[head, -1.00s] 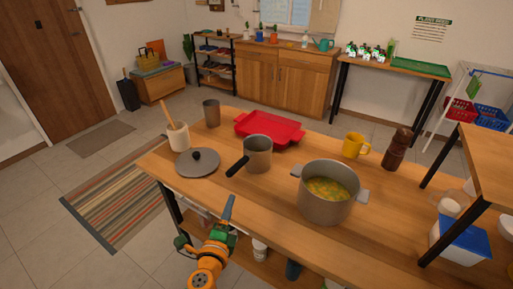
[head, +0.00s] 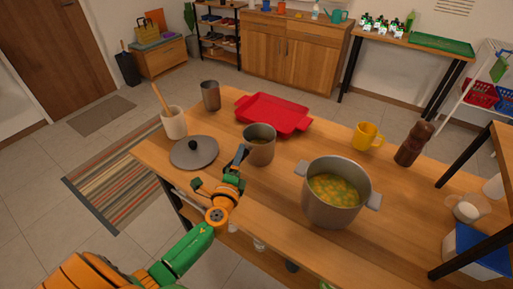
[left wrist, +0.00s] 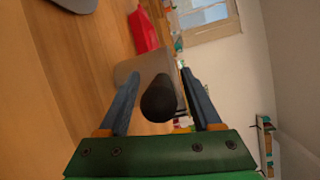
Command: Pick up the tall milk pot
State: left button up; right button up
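The tall milk pot (head: 261,147) is a grey, straight-sided pot standing upright on the wooden table, between the grey lid and the large soup pot. Its black handle points toward me. In the head view my left gripper (head: 238,160) is at the handle side of the pot and hides most of the handle. In the left wrist view the dark handle end (left wrist: 159,100) lies between the two blue fingers of my left gripper (left wrist: 160,95), with a gap on each side. The fingers are apart and open. My right gripper is not in view.
A grey lid (head: 194,152) lies left of the pot, and a utensil holder (head: 174,123) and metal cup (head: 211,96) stand behind it. A red tray (head: 273,114) is behind the pot. The soup pot (head: 333,205), yellow mug (head: 367,136) and brown grinder (head: 411,144) are to the right.

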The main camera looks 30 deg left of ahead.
pick_arm(q)
jog(key=shift+s+r, duration=0.15)
jog(key=shift+s, duration=0.05)
jog(key=c, duration=0.7)
grip_shut()
jog(key=shift+w, duration=0.1)
